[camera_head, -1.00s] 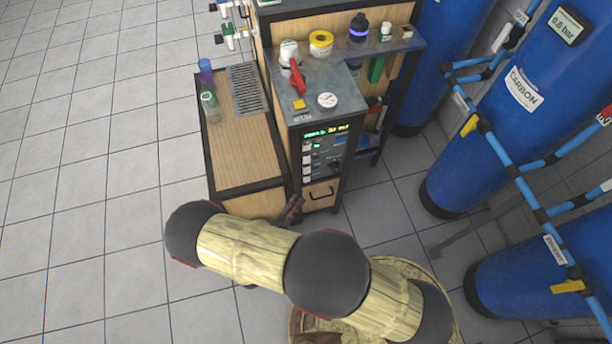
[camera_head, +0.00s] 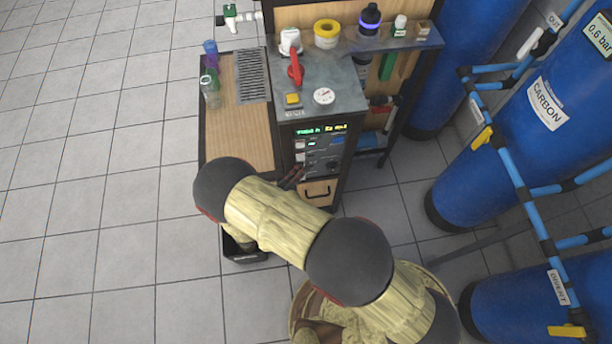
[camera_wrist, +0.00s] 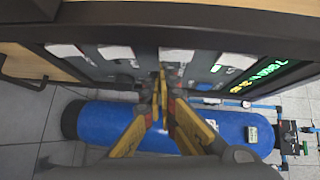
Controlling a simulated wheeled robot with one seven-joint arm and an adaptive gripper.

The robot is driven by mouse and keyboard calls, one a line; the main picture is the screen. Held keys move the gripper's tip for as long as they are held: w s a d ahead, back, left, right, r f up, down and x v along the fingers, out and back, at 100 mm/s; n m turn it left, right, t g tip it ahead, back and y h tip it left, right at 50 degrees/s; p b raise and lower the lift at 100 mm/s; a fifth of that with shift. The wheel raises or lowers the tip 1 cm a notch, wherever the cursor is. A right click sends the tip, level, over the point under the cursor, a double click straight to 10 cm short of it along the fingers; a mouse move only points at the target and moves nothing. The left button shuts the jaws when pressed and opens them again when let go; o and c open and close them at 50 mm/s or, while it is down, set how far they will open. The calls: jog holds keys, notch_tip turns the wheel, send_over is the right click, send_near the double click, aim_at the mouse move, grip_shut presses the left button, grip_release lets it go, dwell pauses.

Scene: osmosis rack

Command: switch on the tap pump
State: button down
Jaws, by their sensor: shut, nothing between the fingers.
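The control panel (camera_head: 318,153) is on the front of the rack, with a lit green and yellow display (camera_head: 321,130) along its top. Several white switches run down its left side; I cannot read their labels or tell which one is the tap pump's. In the wrist view the panel appears sideways, with white switches (camera_wrist: 116,52) and (camera_wrist: 176,55) and the green display (camera_wrist: 265,73) at the right. Contact cannot be told. In the head view my gripper (camera_head: 294,177) is at the panel's lower left.
A drawer (camera_head: 318,192) with a dark handle is below the panel. A wooden counter (camera_head: 240,135) stands left, blue tanks (camera_head: 515,135) right. Tiled floor is clear at left.

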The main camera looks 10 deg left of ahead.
jog(key=shift+w+f, duration=0.1)
dwell(0.3)
jog(key=shift+w+a+f+m+b, duration=0.15)
jog(key=shift+w+f+m+b, duration=0.15)
jog(key=shift+w+b, duration=0.15)
jog(key=shift+s+r, duration=0.1)
jog(key=shift+r, duration=0.1)
jog(key=s+a+f+p, duration=0.1)
jog(key=s+a+p, duration=0.2)
jog(key=s, duration=0.9)
jog(key=shift+s+a+f, duration=0.25)
jog(key=shift+s, duration=0.1)
